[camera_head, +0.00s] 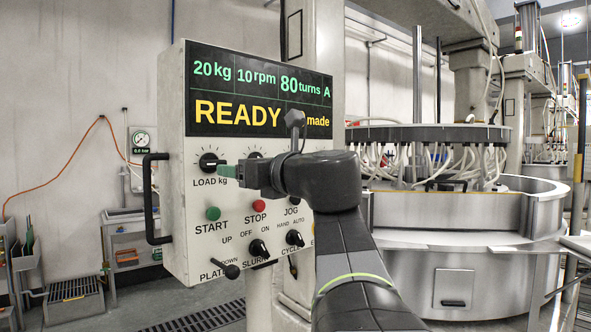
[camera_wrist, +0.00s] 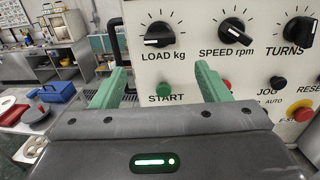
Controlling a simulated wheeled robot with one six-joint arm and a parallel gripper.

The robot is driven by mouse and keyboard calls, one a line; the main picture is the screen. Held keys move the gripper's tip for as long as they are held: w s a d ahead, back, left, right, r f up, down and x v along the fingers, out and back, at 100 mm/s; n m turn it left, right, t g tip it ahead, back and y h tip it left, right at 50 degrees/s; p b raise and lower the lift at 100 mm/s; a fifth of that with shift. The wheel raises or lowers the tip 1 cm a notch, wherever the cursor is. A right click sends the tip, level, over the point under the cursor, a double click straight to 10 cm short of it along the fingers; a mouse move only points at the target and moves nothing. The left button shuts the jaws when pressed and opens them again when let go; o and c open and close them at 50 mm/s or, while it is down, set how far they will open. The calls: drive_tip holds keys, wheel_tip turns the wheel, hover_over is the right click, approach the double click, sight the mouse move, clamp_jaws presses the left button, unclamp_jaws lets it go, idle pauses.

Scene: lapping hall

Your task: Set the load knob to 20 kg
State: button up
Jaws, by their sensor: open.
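The load knob (camera_head: 209,163) is a black knob with a white pointer, above the label LOAD kg on the white control panel (camera_head: 175,215). In the wrist view the load knob (camera_wrist: 158,36) stands above and between my fingertips, with its white mark toward the left. The panel's display (camera_head: 262,92) reads 20kg, 10rpm, 80turns A and READY. My gripper (camera_head: 226,171) has green fingers and is close to the load knob at its right in the head view. In the wrist view the fingers (camera_wrist: 162,75) are apart with nothing between them, and the knob appears clear of them.
The speed knob (camera_wrist: 235,31) and turns knob (camera_wrist: 299,31) are right of the load knob. Below are the green START button (camera_head: 213,213), red STOP button (camera_head: 259,206) and switches. A black handle (camera_head: 150,198) sticks out at the panel's left. The lapping machine (camera_head: 455,235) stands at right.

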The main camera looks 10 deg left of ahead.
sight(215, 166)
drive_tip(key=shift+v, duration=0.9)
drive_tip(key=shift+a, duration=0.1)
drive_tip(key=p+x, duration=0.1)
drive_tip(key=x, duration=1.2)
drive_tip(key=shift+w+a, duration=0.25)
drive_tip(key=shift+a, duration=0.05)
drive_tip(key=shift+d, duration=0.1)
